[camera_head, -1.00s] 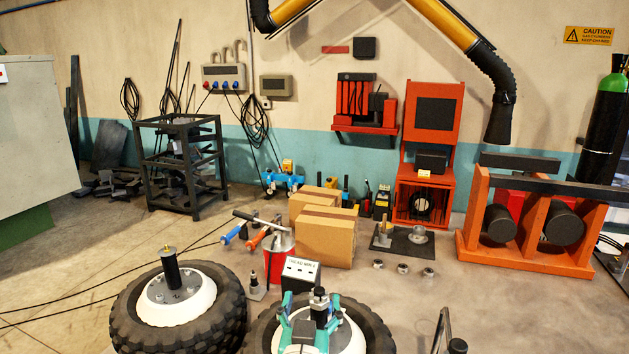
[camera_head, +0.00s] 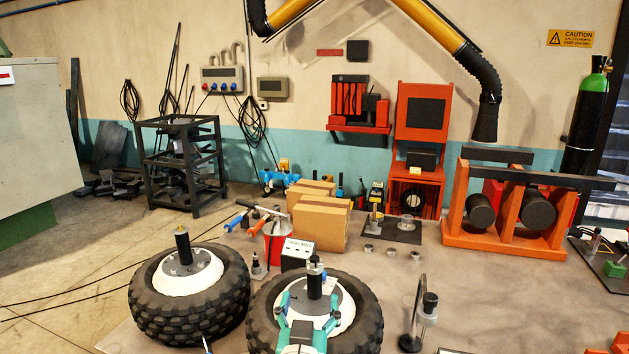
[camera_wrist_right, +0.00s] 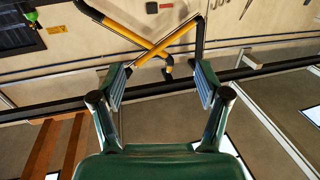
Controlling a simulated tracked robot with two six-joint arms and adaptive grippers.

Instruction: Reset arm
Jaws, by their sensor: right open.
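My right gripper (camera_head: 308,304) is at the bottom middle of the head view, in front of the right-hand tyre (camera_head: 367,300). Its teal fingers stand apart on either side of a dark post on the wheel's hub; I cannot tell whether they touch it. In the right wrist view the right gripper (camera_wrist_right: 160,84) is open, with its two fingers wide apart and nothing held between them. The wall shows beyond them, at a distance. My left gripper is not clearly in view.
Another tyre (camera_head: 152,305) lies to the left. A small white box (camera_head: 297,253), cardboard boxes (camera_head: 321,228) and a red can (camera_head: 270,250) stand behind the tyres. A stand (camera_head: 411,341) is at the right. The surface right of the right-hand tyre is partly clear.

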